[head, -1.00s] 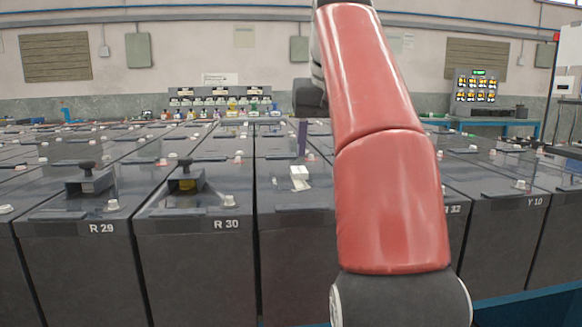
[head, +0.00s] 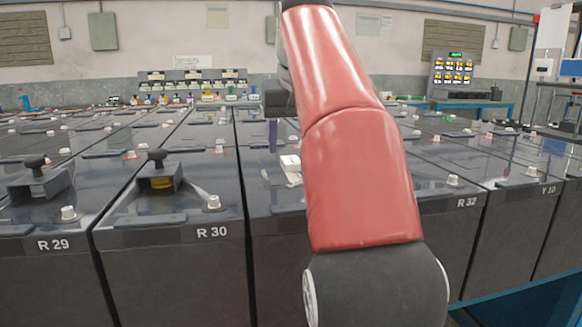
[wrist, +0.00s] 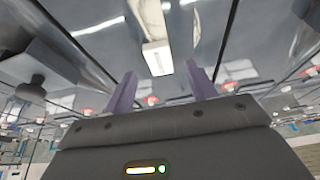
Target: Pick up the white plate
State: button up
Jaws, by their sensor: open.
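The white plate (head: 290,163) is a small pale piece with a block-like top. It lies on the dark battery top between R 30 and R 32, partly behind my red arm. In the wrist view the white plate (wrist: 157,55) shows as a long pale piece between and beyond my two purple fingers. My gripper (wrist: 161,72) is open, with nothing held between its fingers. In the head view one purple finger of my gripper (head: 273,135) points down just behind and left of the plate; the other is hidden by my arm.
Rows of dark batteries fill the floor. Batteries R 30 (head: 170,240) and R 29 (head: 45,270) carry black-knobbed fittings (head: 158,170) and white caps (head: 213,203). A lit panel (head: 452,72) and a blue table (head: 465,103) stand at the back right.

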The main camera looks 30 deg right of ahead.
aim_at(291, 160)
jog(key=x, duration=0.3)
jog(key=shift+f+b, duration=0.15)
jog(key=shift+b, duration=0.25)
jog(key=shift+c, duration=0.3)
jog(key=c, duration=1)
